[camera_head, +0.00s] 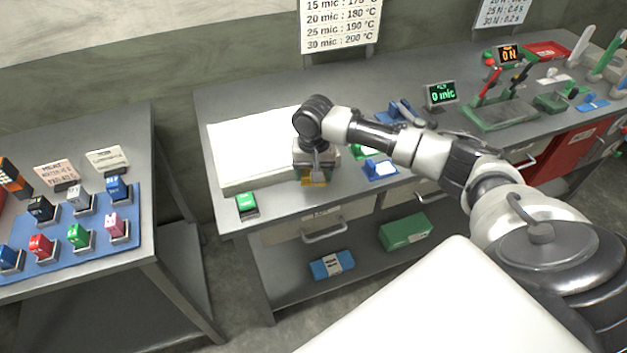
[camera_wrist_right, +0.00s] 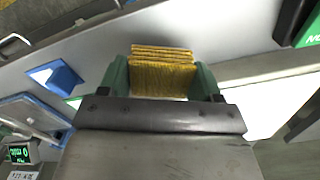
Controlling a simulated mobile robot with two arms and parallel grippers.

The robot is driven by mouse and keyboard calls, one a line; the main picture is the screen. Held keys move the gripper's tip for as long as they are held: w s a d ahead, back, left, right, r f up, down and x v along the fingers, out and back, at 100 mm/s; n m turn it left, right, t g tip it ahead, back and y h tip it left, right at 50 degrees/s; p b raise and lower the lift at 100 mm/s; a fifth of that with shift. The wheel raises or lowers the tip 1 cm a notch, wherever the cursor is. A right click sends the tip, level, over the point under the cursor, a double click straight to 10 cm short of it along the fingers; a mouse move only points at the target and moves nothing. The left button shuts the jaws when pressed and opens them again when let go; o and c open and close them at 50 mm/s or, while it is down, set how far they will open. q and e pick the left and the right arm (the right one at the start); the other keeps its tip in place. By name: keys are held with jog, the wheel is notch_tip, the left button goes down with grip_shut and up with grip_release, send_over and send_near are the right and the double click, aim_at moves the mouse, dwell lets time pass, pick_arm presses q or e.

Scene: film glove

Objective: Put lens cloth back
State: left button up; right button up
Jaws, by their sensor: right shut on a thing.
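The lens cloth (camera_wrist_right: 163,78) is a folded yellow ribbed stack between the two green fingers of my right gripper (camera_wrist_right: 162,80) in the right wrist view. The gripper is shut on it. In the head view my right arm reaches across the bench, and the right gripper (camera_head: 316,172) points down near the front edge. A bit of the yellow cloth (camera_head: 314,182) shows below it; the rest is hidden by the wrist. I cannot tell whether the cloth touches the bench top. My left gripper is not in view.
The grey bench (camera_head: 280,203) holds a white slab (camera_head: 245,160) left of the gripper, a green-and-black box (camera_head: 246,205) at the front left and a blue-and-white item (camera_head: 380,169) to the right. A side table (camera_head: 130,255) carries several coloured blocks. A gap separates the tables.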

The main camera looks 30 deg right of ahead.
aim_at(314, 191)
notch_tip(314, 191, down, 3)
jog(key=shift+f+p, duration=0.1)
jog(key=shift+p, duration=0.3)
jog(key=shift+f, duration=0.5)
jog(key=o, duration=0.9)
jog(key=shift+f, duration=0.15)
jog(key=shift+c, duration=0.2)
notch_tip(314, 191, up, 12)
jog(key=shift+r+b, duration=0.2)
jog(key=shift+b, duration=0.75)
